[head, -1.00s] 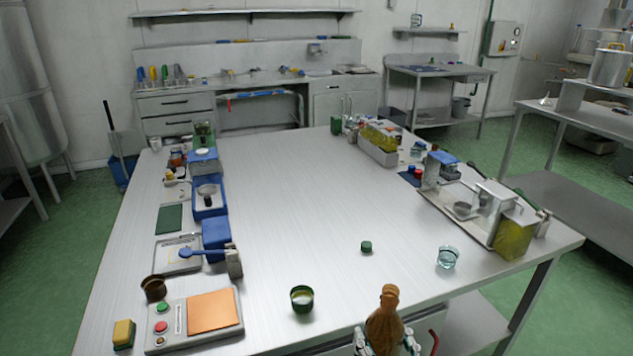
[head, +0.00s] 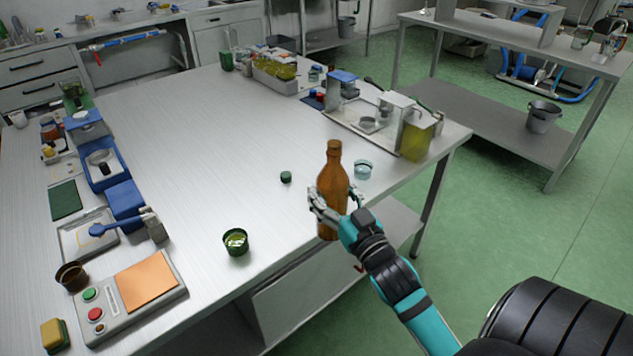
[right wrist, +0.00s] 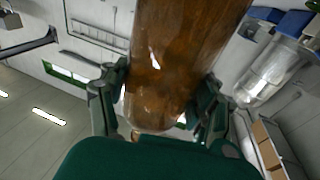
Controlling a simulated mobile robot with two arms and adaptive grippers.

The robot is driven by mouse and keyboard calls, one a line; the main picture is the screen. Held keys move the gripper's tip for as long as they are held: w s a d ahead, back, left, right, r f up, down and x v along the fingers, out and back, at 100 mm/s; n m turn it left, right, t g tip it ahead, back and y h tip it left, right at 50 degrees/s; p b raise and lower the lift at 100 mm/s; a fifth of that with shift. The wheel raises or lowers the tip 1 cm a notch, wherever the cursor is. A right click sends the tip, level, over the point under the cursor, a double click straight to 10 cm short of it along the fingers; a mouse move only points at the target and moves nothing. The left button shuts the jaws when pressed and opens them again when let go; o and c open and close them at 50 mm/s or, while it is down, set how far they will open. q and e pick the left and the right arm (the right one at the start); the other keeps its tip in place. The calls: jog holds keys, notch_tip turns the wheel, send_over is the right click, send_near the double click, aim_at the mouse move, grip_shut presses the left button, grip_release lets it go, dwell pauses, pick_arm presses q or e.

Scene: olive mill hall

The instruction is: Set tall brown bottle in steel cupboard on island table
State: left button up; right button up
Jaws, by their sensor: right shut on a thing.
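The tall brown bottle (head: 332,175) is upright in my right gripper (head: 335,205), which is shut around its lower body. It shows in the head view at the front edge of the island table (head: 215,140), its base overlapping that edge; I cannot tell whether it touches the top. In the right wrist view the bottle (right wrist: 180,60) fills the space between the fingers. A pale steel cupboard front (head: 310,295) shows below the tabletop; its inside is hidden. My left gripper is not in view.
A green-rimmed cup (head: 236,242), a small green cap (head: 286,177) and a clear glass (head: 363,169) stand near the bottle. A steel tray with equipment (head: 372,128) is behind to the right. The table's middle is clear. A control box (head: 130,300) is front left.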

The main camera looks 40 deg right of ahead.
jog(key=w+d+f, duration=0.1)
jog(key=w+f, duration=0.1)
jog(key=w, duration=0.5)
jog(key=w+d+f, duration=0.2)
jog(key=w, duration=0.5)
jog(key=shift+w+f+p, duration=0.2)
jog(key=shift+f+p, duration=0.05)
jog(key=shift+p, duration=0.05)
jog(key=o, duration=1.3)
jog(key=shift+f, duration=0.3)
jog(key=shift+c, duration=0.2)
jog(key=o, duration=0.5)
jog(key=shift+s+a+f+b, duration=0.15)
jog(key=shift+s+a, duration=0.15)
jog(key=shift+s, duration=1.7)
jog(key=shift+s+a+f+b, duration=0.1)
jog(key=shift+s+a+f, duration=0.15)
jog(key=shift+s, duration=1.75)
jog(key=shift+s+a+f+b, duration=0.15)
jog(key=shift+s+a, duration=0.2)
jog(key=shift+s, duration=1.65)
